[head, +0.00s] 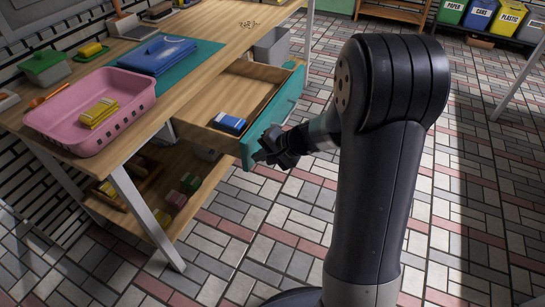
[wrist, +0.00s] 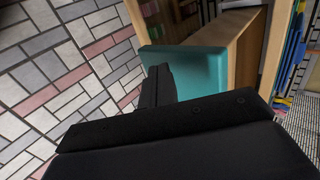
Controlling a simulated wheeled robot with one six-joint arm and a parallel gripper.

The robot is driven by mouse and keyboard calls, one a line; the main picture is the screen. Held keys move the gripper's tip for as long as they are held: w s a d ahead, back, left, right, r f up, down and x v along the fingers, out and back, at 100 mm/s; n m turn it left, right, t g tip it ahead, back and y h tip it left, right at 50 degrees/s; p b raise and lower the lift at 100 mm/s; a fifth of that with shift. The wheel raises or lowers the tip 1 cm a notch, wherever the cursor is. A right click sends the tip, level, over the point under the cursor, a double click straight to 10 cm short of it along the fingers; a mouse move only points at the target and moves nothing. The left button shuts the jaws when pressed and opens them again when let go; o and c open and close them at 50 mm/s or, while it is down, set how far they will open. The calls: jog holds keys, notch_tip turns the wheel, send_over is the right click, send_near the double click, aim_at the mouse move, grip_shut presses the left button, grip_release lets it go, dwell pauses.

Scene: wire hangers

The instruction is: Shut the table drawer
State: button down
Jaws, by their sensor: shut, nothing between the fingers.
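The table drawer (head: 247,97) is pulled out from under the wooden table (head: 205,75), and its teal front (head: 285,100) faces right. A blue and white item (head: 229,124) lies inside it. My gripper (head: 262,157) is shut and empty at the near end of the drawer front, on its outer side. In the wrist view the teal drawer front (wrist: 185,62) is just beyond my shut fingers (wrist: 157,85). I cannot tell whether they touch it. My arm hides part of the floor to the right.
A pink basket (head: 90,125) with a yellow packet stands at the table's near edge. A folded blue cloth (head: 158,54) lies on a teal mat (head: 195,58). A grey bin (head: 272,46) stands behind the drawer. Several items sit on the lower shelf (head: 207,175). The tiled floor before the drawer is clear.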

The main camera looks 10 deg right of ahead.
jog(key=shift+w+a, duration=0.15)
jog(key=shift+a, duration=0.1)
